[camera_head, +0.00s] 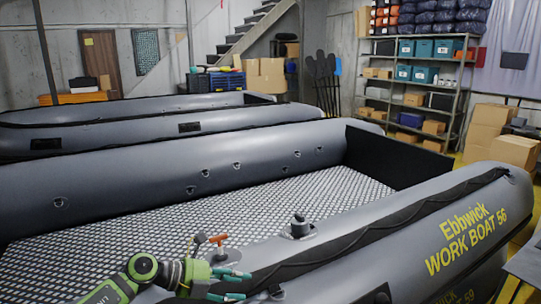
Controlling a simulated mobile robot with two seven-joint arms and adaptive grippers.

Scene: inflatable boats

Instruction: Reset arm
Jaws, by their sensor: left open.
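My left arm comes in at the bottom left, and my left gripper (240,285) is at the bottom, by the near tube of the grey inflatable boat (440,215). Its two teal-tipped fingers are spread apart and point right, with nothing seen between them. I cannot tell whether they touch the tube. An orange T-shaped handle (218,240) stands just above and behind the gripper. My right gripper is not in view.
More grey boats (100,110) lie behind the near one. A shelf rack (420,90) with teal bins and boxes stands at the back right. Cardboard boxes (515,151) are stacked at the right edge. Stairs (255,25) rise at the back.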

